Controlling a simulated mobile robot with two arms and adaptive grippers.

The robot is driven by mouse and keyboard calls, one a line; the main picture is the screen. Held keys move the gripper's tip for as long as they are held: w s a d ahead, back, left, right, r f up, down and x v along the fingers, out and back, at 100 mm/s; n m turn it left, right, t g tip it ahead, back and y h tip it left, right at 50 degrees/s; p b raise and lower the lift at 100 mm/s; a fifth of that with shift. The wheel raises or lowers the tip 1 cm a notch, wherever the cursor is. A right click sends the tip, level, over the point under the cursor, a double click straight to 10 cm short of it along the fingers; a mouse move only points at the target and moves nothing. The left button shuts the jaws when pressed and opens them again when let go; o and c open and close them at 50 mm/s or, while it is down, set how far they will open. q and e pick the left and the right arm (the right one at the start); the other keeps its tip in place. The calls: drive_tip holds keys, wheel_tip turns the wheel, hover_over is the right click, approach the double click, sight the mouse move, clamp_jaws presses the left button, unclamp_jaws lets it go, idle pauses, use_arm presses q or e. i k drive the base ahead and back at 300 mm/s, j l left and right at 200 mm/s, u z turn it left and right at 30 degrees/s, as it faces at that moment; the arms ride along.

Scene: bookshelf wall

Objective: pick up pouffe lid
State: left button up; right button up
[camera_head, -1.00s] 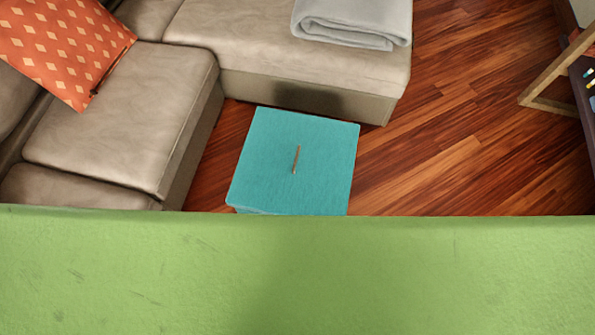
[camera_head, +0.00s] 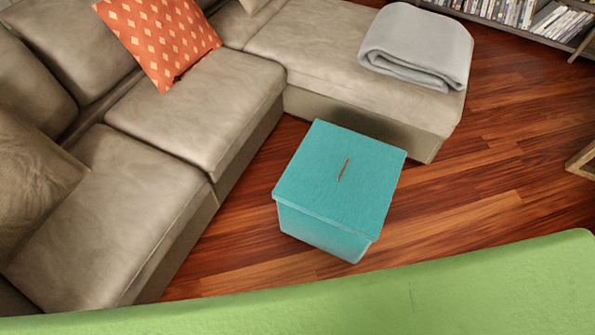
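The turquoise pouffe (camera_head: 322,232) stands on the wooden floor in front of the corner of the sofa. Its square turquoise lid (camera_head: 318,178) lies on top and appears closed, with a slim brown handle (camera_head: 344,169) at its middle. Neither of my grippers shows in the head view, so nothing is seen touching the lid.
A beige corner sofa (camera_head: 205,115) wraps the left and far sides, with an orange cushion (camera_head: 160,38) and a folded grey blanket (camera_head: 415,48). A green surface (camera_head: 330,308) spans the near edge. Wooden floor (camera_head: 500,190) is clear right of the pouffe. Shelves (camera_head: 560,42) stand far right.

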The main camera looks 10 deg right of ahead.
sight(345, 180)
drive_tip(key=l+u, duration=0.25)
drive_tip(key=u, duration=0.2)
drive_tip(key=l+u, duration=0.25)
drive_tip(key=u, duration=0.25)
drive_tip(key=l+u, duration=0.25)
drive_tip(key=u, duration=0.2)
drive_tip(key=l+u, duration=0.2)
drive_tip(key=u, duration=0.3)
